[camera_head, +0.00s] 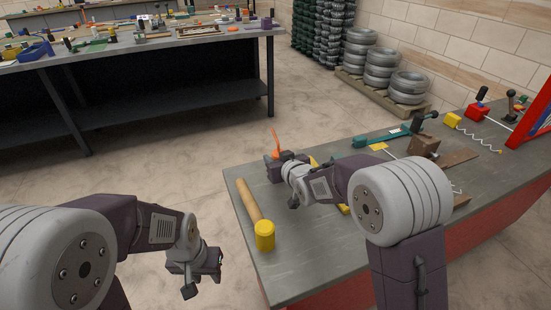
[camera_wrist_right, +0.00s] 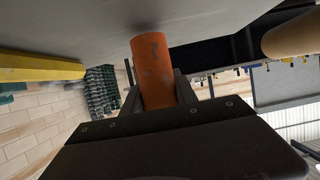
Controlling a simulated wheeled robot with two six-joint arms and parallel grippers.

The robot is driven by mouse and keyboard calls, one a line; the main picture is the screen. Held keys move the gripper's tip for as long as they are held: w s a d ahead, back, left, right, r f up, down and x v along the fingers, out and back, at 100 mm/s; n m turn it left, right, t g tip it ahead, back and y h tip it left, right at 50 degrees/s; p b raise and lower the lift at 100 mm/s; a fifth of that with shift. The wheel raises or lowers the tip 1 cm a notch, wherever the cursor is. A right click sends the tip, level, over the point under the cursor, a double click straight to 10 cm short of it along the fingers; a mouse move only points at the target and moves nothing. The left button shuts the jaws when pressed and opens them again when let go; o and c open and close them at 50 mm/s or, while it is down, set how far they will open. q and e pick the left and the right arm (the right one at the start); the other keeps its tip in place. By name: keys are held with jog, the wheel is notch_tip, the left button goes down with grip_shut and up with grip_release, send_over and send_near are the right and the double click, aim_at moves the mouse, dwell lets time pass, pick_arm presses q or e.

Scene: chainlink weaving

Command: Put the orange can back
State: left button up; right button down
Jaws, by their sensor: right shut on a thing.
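In the head view, my right gripper (camera_head: 277,160) is over the near workbench's left part. It is shut on the orange can, whose narrow orange upper part (camera_head: 275,143) sticks up above the jaws. In the right wrist view, the orange can's scuffed body (camera_wrist_right: 154,72) sits between the two fingers of the right gripper (camera_wrist_right: 158,92). Its far end is at or close to the grey bench surface; I cannot tell whether it touches. My left gripper (camera_head: 207,264) hangs left of the bench over the floor, seen from the side, and its jaws cannot be made out.
A mallet (camera_head: 250,203) with a yellow head lies left of the right gripper on the workbench (camera_head: 290,262). A yellow item (camera_wrist_right: 40,66) is on the other side. Clamps (camera_head: 395,132) and wooden blocks (camera_head: 424,145) lie further right. Another bench (camera_head: 150,42) stands behind.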

jog(key=shift+f+b, duration=0.35)
jog(key=shift+f, duration=0.1)
jog(key=c, duration=0.9)
grip_release()
jog(key=shift+s, duration=0.1)
jog(key=p+v, duration=0.2)
jog(key=v, duration=0.6)
jog(key=shift+s+d+r, duration=0.1)
jog(key=shift+s+r, duration=0.05)
jog(key=shift+s+d, duration=0.1)
jog(key=shift+s, duration=0.15)
